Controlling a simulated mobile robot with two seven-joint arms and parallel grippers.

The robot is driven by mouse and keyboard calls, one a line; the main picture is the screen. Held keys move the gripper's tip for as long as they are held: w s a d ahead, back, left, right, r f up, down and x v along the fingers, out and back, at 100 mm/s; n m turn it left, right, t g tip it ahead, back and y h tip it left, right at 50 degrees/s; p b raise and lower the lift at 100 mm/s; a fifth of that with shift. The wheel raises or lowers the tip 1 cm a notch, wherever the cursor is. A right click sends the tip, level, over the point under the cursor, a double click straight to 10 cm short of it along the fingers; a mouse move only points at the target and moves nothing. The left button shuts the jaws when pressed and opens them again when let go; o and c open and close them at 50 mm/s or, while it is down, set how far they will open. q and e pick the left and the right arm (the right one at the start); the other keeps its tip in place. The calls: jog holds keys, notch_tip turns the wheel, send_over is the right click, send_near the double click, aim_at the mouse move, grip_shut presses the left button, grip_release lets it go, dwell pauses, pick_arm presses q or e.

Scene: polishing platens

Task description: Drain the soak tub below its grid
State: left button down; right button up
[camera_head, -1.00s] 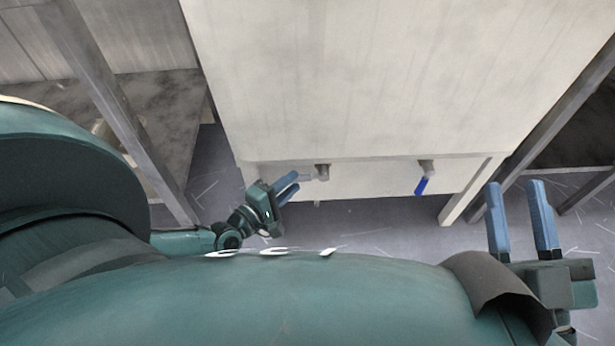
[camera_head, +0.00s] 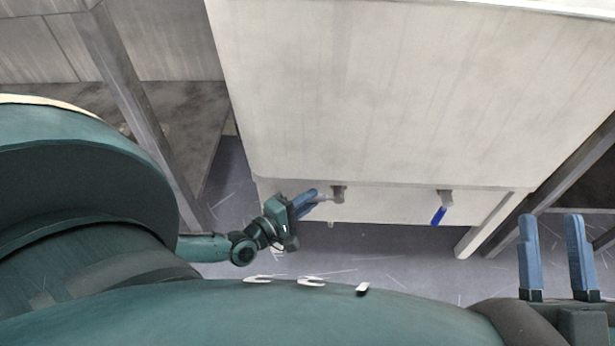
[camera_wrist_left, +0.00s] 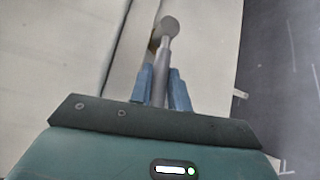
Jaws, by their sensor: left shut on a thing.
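The pale soak tub (camera_head: 400,95) fills the upper middle of the head view. Two valves sit low on its front: a left valve (camera_head: 339,194) with a grey lever, and a right valve (camera_head: 446,198) with a hanging blue handle (camera_head: 438,216). My left gripper (camera_head: 309,199) is shut on the grey lever, which points left, roughly level, from the left valve. In the left wrist view, the grey lever (camera_wrist_left: 162,72) runs between the blue fingers to a round end. My right gripper (camera_head: 552,245) is open and empty at the lower right. The tub's inside and grid are hidden.
A grey metal post (camera_head: 140,110) and a low shelf (camera_head: 185,130) stand left of the tub. A white leg (camera_head: 487,225) and a dark diagonal beam (camera_head: 575,165) are at the right. Scuffed grey floor (camera_head: 390,250) lies open below the tub.

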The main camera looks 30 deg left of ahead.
pick_arm(q)
jog(key=shift+f, duration=0.1)
pick_arm(e)
jog(key=shift+f, duration=0.25)
